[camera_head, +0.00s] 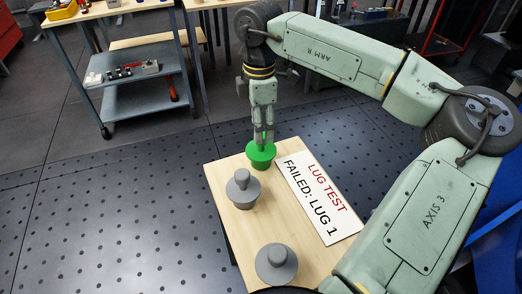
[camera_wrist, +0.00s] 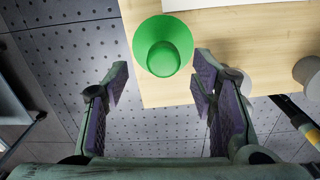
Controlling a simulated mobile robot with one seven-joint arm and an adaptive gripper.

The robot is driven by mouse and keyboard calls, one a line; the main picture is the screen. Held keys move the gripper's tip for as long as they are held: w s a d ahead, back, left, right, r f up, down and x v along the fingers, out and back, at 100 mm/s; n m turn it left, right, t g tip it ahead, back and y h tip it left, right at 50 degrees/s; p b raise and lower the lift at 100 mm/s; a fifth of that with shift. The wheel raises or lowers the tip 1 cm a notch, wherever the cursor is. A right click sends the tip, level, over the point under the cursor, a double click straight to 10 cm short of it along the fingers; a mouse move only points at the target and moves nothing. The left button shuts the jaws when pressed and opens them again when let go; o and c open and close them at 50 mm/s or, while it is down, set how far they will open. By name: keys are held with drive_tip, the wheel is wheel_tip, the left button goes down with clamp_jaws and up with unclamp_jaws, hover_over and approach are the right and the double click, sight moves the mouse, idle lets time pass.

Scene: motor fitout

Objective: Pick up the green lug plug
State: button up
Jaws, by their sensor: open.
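The green lug plug (camera_head: 261,156) stands upright near the far edge of a small wooden table (camera_head: 235,260). It has a wide round body and a narrower knob on top. In the wrist view the green lug plug (camera_wrist: 163,38) shows at the top, just beyond the fingertips. My gripper (camera_head: 263,138) points down at the plug's knob, its fingertips close to it. In the wrist view my gripper (camera_wrist: 160,80) is open, with nothing between its fingers. From these views I cannot tell whether the fingers touch the knob.
Two grey plugs stand on the table, one in the middle (camera_head: 242,190) and one near the front (camera_head: 276,264). A white sign (camera_head: 318,195) reading "LUG TEST FAILED: LUG 1" lies to the right. A grey cart (camera_head: 145,92) with tools stands behind on the left.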

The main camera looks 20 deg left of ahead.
sight(261, 150)
drive_tip(key=f, duration=0.2)
drive_tip(key=f+p, duration=0.1)
drive_tip(key=f, duration=0.1)
drive_tip(key=shift+s+d, duration=0.15)
drive_tip(key=shift+d, duration=0.05)
drive_tip(key=shift+c, duration=0.4)
clamp_jaws()
